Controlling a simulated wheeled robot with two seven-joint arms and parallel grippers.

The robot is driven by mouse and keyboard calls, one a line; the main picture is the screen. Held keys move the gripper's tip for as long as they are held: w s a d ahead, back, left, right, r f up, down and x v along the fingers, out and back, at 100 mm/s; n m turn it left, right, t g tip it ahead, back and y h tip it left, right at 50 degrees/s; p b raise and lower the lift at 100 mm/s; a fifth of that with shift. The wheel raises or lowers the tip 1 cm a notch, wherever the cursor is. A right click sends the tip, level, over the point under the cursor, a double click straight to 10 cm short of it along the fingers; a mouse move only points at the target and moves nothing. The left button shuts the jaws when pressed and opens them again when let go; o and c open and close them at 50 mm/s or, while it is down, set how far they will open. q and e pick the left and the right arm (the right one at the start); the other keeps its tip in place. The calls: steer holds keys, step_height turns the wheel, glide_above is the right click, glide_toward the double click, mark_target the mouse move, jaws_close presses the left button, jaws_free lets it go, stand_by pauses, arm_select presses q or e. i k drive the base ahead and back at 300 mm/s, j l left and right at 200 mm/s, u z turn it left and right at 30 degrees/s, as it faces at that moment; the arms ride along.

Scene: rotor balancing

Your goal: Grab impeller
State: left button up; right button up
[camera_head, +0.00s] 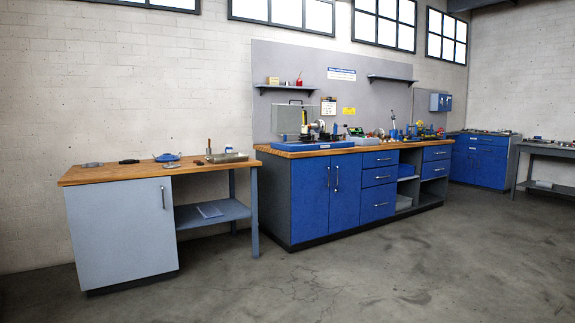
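I cannot pick out an impeller for certain at this distance. A small blue and grey part (166,157) lies on the left wooden-topped bench (130,173). A blue-based machine (313,144) with a roundish metal part on it stands on the left end of the long blue workbench (345,193). Several small coloured parts too small to name lie further right on that bench. Neither of my grippers shows in this view, and both benches are some way off across the floor.
The left bench also holds a dark flat item (129,162) and a metal block (227,157). A blue cabinet (478,160) and a dark table (545,152) stand at the far right. The concrete floor (350,275) in front is clear.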

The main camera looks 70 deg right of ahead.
mark_target(171, 165)
steer(key=z, duration=1.7)
steer(key=u, duration=0.2)
steer(key=i, duration=1.8)
steer(key=i+z, duration=0.1)
steer(key=i, duration=0.45)
steer(key=i+j, duration=0.1)
steer(key=i, duration=0.5)
steer(key=i+z, duration=0.15)
steer(key=i, duration=0.4)
steer(key=i+j, duration=0.2)
steer(key=i, duration=0.35)
steer(key=z, duration=0.05)
